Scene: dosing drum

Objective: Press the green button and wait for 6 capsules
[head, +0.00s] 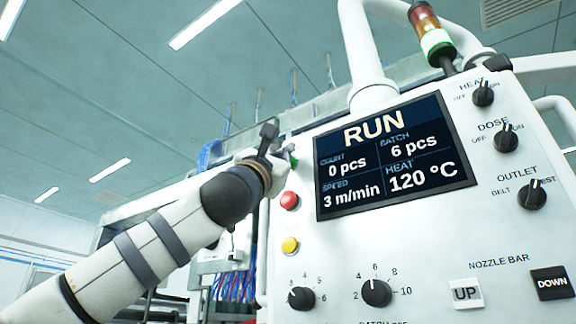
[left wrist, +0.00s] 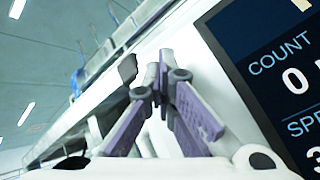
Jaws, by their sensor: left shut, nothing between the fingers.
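The green button (head: 294,161) shows as a small green patch at the panel's left edge, above the red button. My left gripper (head: 284,152) is shut and empty, right at the green button and partly covering it. I cannot tell whether it touches or presses the button. In the left wrist view the closed fingers (left wrist: 160,75) point toward the panel's edge. The display (head: 395,158) reads RUN, count 0 pcs, batch 6 pcs, speed 3 m/min, heat 120 °C. No capsules are in view. My right gripper is not in view.
A red button (head: 289,200) and a yellow button (head: 290,245) sit below the green one. Knobs (head: 376,292) and UP (head: 466,293) and DOWN (head: 552,283) keys are lower on the panel. The signal tower (head: 433,35) shows its green section bright.

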